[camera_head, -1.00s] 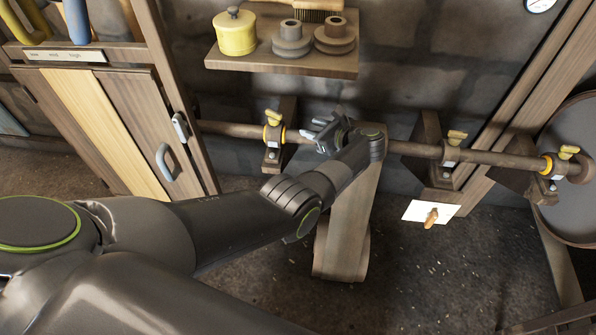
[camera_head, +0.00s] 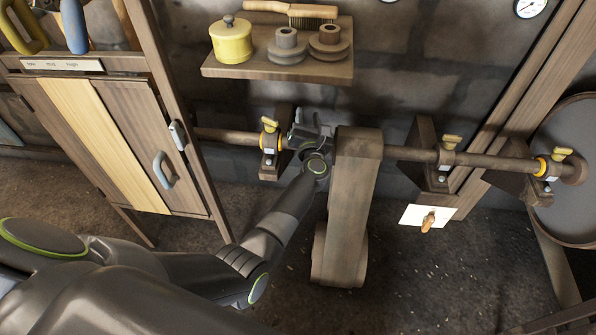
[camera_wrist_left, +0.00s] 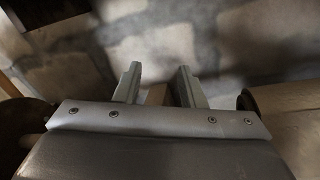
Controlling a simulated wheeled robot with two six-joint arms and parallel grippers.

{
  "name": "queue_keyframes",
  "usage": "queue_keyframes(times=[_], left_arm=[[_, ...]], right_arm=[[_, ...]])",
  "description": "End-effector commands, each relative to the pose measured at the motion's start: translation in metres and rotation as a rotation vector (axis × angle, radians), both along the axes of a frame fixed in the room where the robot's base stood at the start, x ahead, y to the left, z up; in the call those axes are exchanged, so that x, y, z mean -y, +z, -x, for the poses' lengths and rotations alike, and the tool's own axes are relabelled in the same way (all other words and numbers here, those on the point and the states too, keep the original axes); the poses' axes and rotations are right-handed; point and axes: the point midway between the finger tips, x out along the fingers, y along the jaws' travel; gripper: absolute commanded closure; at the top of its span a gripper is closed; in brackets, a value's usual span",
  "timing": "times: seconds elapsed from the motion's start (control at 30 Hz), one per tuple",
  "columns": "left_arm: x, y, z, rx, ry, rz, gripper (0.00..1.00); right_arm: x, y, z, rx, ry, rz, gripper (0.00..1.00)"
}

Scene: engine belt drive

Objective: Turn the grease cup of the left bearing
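The left bearing (camera_head: 268,160) is a dark block on the shaft at the left. Its yellow grease cup (camera_head: 269,125) stands on top with a winged cap. My left gripper (camera_head: 309,124) is just right of the cup and bearing, near the shaft, with a gap to the cup. In the left wrist view its two fingers (camera_wrist_left: 158,85) stand apart with nothing held between them. The cup cannot be made out in the wrist view. My right gripper is not in view.
The shaft (camera_head: 400,153) runs right to other bearings with yellow cups (camera_head: 452,141) (camera_head: 562,154). A wide belt (camera_head: 352,200) hangs right of my gripper. A shelf (camera_head: 330,72) with a yellow pot (camera_head: 232,42) and pulleys is above. A cabinet (camera_head: 140,150) stands at left.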

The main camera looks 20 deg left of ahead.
Motion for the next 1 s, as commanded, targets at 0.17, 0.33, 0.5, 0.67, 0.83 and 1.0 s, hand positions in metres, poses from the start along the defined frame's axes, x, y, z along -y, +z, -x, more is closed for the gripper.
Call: queue_keyframes(times=[0.17,0.33,0.5,0.67,0.83,1.0], left_arm=[[0.004,0.004,0.013,-0.022,-0.113,-0.182,0.64],[0.011,0.006,0.028,-0.049,-0.214,-0.363,0.64],[0.017,0.004,0.047,-0.084,-0.312,-0.554,0.64],[0.023,-0.001,0.067,-0.123,-0.4,-0.734,0.64],[0.028,-0.01,0.092,-0.172,-0.493,-0.931,0.64],[0.031,-0.02,0.118,-0.228,-0.581,-1.124,0.64]], right_arm=[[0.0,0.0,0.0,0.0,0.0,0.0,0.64],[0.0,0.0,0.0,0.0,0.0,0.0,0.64],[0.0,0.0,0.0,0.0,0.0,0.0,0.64],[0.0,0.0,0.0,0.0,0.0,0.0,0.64],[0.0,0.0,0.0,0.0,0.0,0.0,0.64],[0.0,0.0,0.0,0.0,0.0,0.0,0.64]])
